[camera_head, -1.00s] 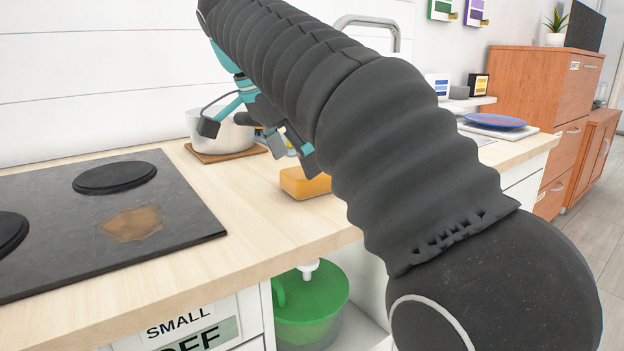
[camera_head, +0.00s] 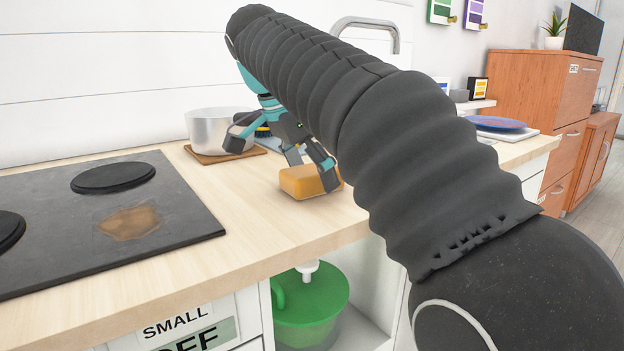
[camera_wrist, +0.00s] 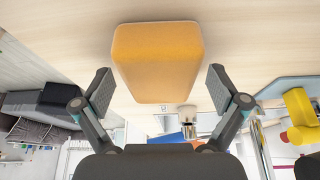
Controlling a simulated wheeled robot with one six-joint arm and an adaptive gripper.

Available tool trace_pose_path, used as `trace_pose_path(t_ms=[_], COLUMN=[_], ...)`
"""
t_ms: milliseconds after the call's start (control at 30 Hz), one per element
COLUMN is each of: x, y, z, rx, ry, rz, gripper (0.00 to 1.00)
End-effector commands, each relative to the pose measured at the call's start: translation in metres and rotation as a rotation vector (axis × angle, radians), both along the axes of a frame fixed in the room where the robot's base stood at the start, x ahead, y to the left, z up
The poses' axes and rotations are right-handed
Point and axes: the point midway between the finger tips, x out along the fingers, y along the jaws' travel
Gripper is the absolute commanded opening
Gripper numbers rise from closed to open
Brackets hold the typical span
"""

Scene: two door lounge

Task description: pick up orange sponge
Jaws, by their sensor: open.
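The orange sponge (camera_head: 304,183) lies on the wooden counter (camera_head: 262,215), to the right of the black hob. My gripper (camera_head: 311,163) is over the sponge, its fingers at the sponge's far and right sides in the head view. In the wrist view the sponge (camera_wrist: 158,62) is at upper centre, and my gripper (camera_wrist: 160,92) is open, one finger on each side of it. Gaps show between the fingers and the sponge there, and nothing is held. My arm hides part of the counter to the right.
A black hob (camera_head: 130,215) with a brown stain is at left. A pot (camera_head: 208,130) stands on a brown board behind the sponge. A brush (camera_head: 262,131) lies beside it. A blue plate (camera_head: 497,123) is farther right. The counter before the sponge is clear.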

Motion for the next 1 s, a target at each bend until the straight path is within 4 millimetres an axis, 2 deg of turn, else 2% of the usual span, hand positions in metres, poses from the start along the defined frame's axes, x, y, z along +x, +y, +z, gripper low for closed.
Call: trace_pose_path(t_ms=[467,600,700,1000], x=[-0.0001,-0.0001,0.0,0.0001], y=[0.0001,0.0001,0.0001,0.0], z=[-0.0029,-0.0029,-0.003,-0.0032], rx=[0.0,0.0,0.0,0.0], ry=[0.0,0.0,0.0,0.001], rz=[0.0,0.0,0.0,0.0], gripper=[0.97,0.64,0.43,0.43])
